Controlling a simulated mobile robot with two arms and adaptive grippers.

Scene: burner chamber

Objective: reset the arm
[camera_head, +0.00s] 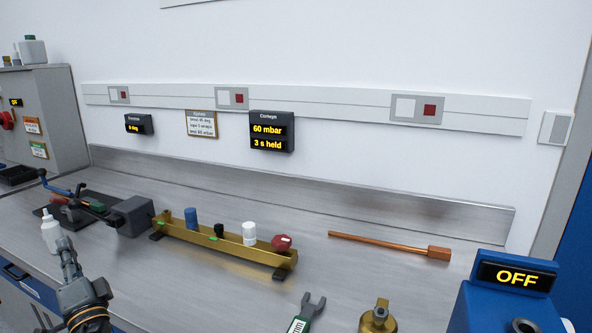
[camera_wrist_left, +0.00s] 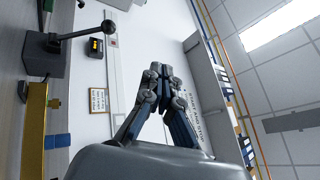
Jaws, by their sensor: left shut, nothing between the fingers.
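My left gripper (camera_head: 68,248) rises at the lower left of the head view, over the front part of the bench and pointing up. Its fingers are together with nothing between them. In the left wrist view the left gripper (camera_wrist_left: 156,74) shows in the middle, fingertips meeting, with the wall and ceiling behind it. In the head view a white bottle (camera_head: 52,232) shows just beside the fingertips; I cannot tell the gap in depth. My right gripper is in neither view.
A brass rail (camera_head: 225,248) with coloured knobs lies mid-bench, beside a grey block (camera_head: 131,216) and a blue-handled device (camera_head: 65,190). A copper rod (camera_head: 385,244), a green-handled wrench (camera_head: 305,314), a brass fitting (camera_head: 378,316) and a blue box reading OFF (camera_head: 500,308) are to the right.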

